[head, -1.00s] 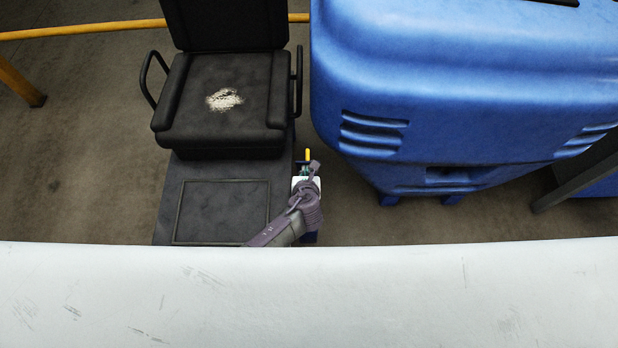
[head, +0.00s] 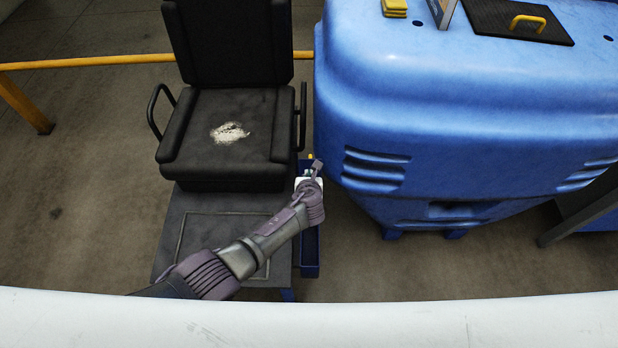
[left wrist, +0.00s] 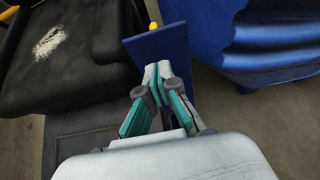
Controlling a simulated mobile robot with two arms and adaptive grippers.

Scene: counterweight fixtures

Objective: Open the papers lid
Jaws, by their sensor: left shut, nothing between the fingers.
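A narrow blue box (head: 310,255) stands beside the black seat, with a small yellow knob (head: 311,157) at its far end. In the left wrist view a flat blue panel (left wrist: 155,47) has the yellow knob (left wrist: 153,28) at its far edge; I cannot tell whether it is the papers lid, or whether it is raised. My left gripper (head: 308,176) is over the box's far part, just short of the knob. In the left wrist view its fingertips (left wrist: 157,70) are together and empty, in front of the panel; contact is unclear. My right gripper is not in view.
The black seat (head: 225,140) with armrests is left of the box. A large blue cabinet (head: 450,110) is close on the right. On its top lie a dark plate (head: 490,20) with a yellow handle and a yellow block (head: 394,8). A yellow rail (head: 100,63) runs behind the seat.

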